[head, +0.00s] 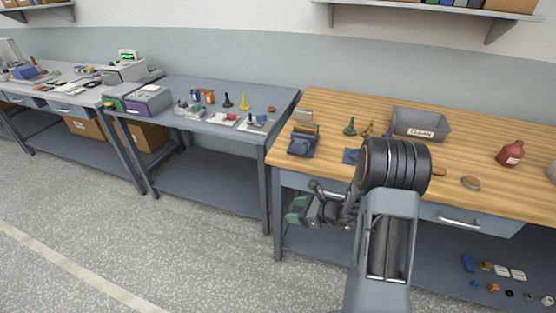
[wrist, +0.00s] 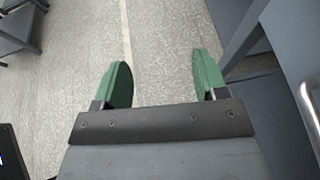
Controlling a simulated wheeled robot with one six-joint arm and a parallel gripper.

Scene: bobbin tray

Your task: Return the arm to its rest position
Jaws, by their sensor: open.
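My gripper (head: 297,210) hangs in front of the wooden workbench, below the level of its top, with its green fingertips turned left. In the wrist view my gripper (wrist: 162,80) shows two green fingers spread wide apart. It is open, and only floor shows between the fingers. My arm rises in front of the wooden bench and hides part of its top and front.
The wooden workbench (head: 460,208) carries a grey bin marked CLEAN (head: 421,124), a red bottle (head: 510,153) and a blue device (head: 303,143). A grey table (head: 180,90) with small parts stands left. Open floor (head: 190,250) lies in front. A drawer handle (wrist: 308,100) is right of the fingers.

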